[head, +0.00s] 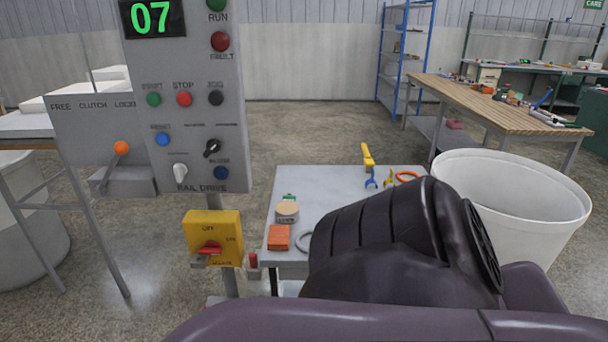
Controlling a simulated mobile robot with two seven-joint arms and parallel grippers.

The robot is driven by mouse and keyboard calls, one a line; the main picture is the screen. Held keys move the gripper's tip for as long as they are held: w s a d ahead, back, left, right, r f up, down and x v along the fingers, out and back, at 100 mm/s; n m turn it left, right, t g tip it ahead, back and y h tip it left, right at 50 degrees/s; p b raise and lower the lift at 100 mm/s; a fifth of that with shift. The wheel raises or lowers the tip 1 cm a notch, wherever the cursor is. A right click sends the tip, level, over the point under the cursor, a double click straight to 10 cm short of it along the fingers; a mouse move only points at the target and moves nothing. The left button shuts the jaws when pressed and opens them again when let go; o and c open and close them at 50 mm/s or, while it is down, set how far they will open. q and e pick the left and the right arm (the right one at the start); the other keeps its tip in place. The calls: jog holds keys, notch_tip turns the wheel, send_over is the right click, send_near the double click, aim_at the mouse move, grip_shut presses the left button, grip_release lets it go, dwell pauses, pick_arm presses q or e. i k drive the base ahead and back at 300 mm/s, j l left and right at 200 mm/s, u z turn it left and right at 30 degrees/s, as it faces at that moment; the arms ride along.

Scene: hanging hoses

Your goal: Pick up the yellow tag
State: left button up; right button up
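A small grey table (340,190) stands in front of me. A yellow upright piece (367,156) stands at its far edge, and a smaller yellow piece (388,179) lies near it beside a blue hook-shaped piece (371,181). I cannot tell which of the two yellow pieces is the tag. My dark arm covers the right and near part of the table. Neither of my grippers is in view.
An orange ring (406,176), an orange block (279,237), a round tan-topped item (287,211) and a grey ring (304,241) lie on the table. A control panel (190,100) with a yellow switch box (212,226) stands left. A white bin (520,200) stands right.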

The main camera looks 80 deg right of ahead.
aim_at(390, 180)
jog(key=z, duration=3.1)
jog(key=l+u, duration=0.1)
jog(key=u, duration=0.4)
jog(key=l+u, duration=0.1)
jog(key=u, duration=0.35)
jog(key=l+u, duration=0.1)
jog(key=u, duration=0.4)
jog(key=l+u, duration=0.3)
jog(key=l, duration=0.15)
jog(key=k+l+u, duration=0.1)
jog(key=l+u, duration=0.25)
jog(key=k+l+u, duration=0.2)
jog(key=l, duration=0.2)
jog(key=k+l+u, duration=0.2)
jog(key=l, duration=0.2)
